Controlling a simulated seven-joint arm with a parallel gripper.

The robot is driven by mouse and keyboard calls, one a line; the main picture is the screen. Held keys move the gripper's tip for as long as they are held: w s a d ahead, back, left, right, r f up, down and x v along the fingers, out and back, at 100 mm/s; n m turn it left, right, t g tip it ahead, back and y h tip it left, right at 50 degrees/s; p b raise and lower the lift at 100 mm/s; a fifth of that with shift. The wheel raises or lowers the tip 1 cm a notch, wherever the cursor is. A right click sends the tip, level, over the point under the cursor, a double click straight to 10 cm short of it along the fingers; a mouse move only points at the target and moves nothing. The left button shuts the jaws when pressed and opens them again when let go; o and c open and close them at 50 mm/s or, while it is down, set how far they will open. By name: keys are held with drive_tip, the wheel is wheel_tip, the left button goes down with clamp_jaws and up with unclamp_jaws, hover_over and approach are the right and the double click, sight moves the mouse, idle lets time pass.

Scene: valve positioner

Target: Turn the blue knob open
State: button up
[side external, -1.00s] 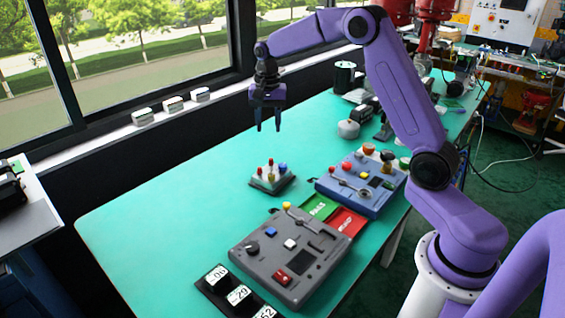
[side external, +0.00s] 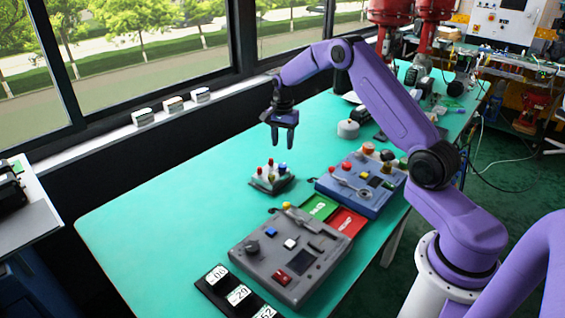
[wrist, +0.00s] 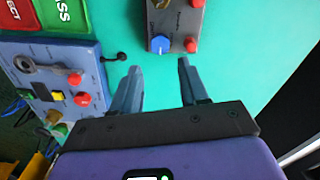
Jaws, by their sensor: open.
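The blue knob (side external: 283,167) sits on the right of a small grey box (side external: 271,186) that also carries red and white parts. In the wrist view the blue knob (wrist: 160,44) is at the near end of the grey box (wrist: 178,20), with a red button beside it. My gripper (side external: 282,147) is open and empty, pointing down above and just behind the box. In the wrist view the blue knob appears just beyond the space between the two fingertips (wrist: 160,65), apart from both. The gap in height is hard to judge.
A blue control panel (side external: 355,197) with red and yellow knobs stands to the right of the box. A larger grey panel (side external: 262,264) lies in front, beside green (side external: 320,207) and red (side external: 347,222) plates. The teal table is clear to the left.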

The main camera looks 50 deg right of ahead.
sight(283, 165)
wheel_tip(283, 165, down, 9)
drive_tip(key=shift+r, duration=0.1)
idle(0.4)
drive_tip(key=c, duration=0.8)
